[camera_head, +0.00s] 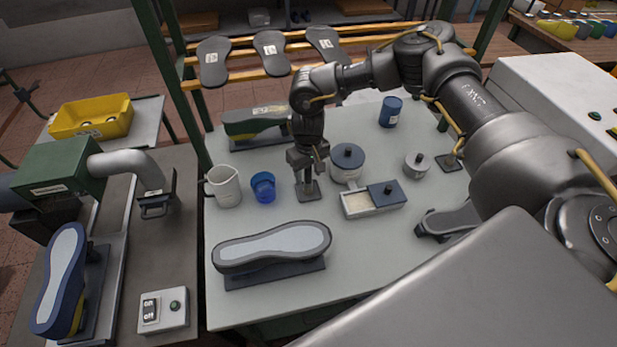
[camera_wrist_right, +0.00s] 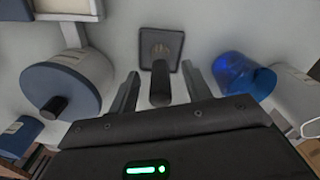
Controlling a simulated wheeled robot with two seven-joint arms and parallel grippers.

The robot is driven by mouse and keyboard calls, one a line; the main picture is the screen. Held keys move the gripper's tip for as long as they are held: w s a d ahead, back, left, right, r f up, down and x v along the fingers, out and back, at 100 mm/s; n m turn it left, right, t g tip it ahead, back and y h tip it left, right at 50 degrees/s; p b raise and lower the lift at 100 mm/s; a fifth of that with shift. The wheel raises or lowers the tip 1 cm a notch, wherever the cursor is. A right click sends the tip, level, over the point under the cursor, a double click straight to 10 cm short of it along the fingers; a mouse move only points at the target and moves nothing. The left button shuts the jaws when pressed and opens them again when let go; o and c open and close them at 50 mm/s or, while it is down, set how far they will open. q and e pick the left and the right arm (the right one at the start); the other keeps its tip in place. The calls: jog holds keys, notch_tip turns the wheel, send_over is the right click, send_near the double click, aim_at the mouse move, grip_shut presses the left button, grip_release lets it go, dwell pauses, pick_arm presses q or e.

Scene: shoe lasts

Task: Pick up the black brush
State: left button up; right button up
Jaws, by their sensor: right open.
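A dark upright handle, which I take for the black brush, stands on a small square dark base (camera_head: 308,192) near the middle of the table. In the right wrist view the handle (camera_wrist_right: 160,84) shows end-on between the fingers, with the square base (camera_wrist_right: 174,45) behind it. My right gripper (camera_head: 307,172) points down over it, open, with one finger on each side; in the wrist view the fingers (camera_wrist_right: 160,78) stand apart from the handle. The gripper hides most of the brush in the head view. My left gripper is not in view.
A blue cup (camera_head: 263,187) and white mug (camera_head: 225,187) stand close left. A blue-lidded pot (camera_head: 347,160) and divided box (camera_head: 373,199) stand close right. A sole-up shoe (camera_head: 272,246) lies in front.

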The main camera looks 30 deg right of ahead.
jog(key=shift+w+f, duration=0.2)
jog(key=shift+f, duration=0.9)
jog(key=shift+s+r, duration=0.1)
jog(key=shift+c, duration=1.3)
jog(key=c, duration=0.5)
grip_shut()
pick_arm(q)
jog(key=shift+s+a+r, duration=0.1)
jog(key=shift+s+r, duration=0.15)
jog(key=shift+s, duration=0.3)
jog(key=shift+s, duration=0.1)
